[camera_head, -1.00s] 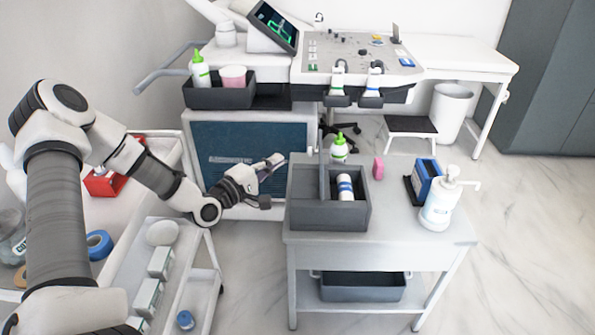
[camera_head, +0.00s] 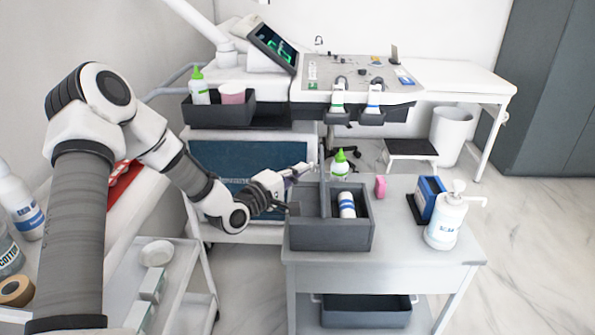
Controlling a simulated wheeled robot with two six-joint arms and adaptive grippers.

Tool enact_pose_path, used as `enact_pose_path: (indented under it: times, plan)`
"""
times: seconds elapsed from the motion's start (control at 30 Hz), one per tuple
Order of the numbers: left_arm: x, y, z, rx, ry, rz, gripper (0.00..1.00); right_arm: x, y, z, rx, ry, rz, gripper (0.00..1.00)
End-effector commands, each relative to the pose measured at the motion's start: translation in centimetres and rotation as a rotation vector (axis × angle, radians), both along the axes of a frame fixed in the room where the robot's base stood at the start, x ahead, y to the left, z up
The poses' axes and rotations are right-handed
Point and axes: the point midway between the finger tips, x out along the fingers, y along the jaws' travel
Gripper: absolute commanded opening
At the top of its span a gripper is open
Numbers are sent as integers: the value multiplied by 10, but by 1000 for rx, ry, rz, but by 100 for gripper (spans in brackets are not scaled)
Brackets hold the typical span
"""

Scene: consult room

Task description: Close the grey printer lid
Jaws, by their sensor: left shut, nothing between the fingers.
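No printer with a grey lid can be made out for certain. A dark grey box (camera_head: 330,234) stands on the small grey table, with an upright panel (camera_head: 325,190) rising between its two compartments. A white bottle with a blue band (camera_head: 347,205) stands in the right compartment. My left gripper (camera_head: 303,170) is shut and empty. In the picture its fingertips are at the box's back left, close to the upright panel; I cannot tell whether they touch. The gripper hides part of the box's back left corner. My right gripper is not in view.
The ultrasound cart (camera_head: 375,68) is behind. A white trolley (camera_head: 180,280) is at the left.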

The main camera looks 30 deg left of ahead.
Motion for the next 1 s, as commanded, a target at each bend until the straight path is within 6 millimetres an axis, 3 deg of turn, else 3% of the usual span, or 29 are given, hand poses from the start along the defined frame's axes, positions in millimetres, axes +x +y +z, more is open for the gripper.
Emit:
enact_pose_path:
  times: [0.53,1.0]
  plan:
    - [22,-37,24,323,196,-4,0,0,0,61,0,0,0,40]
    - [50,-83,20,703,429,-5,0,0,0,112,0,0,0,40]
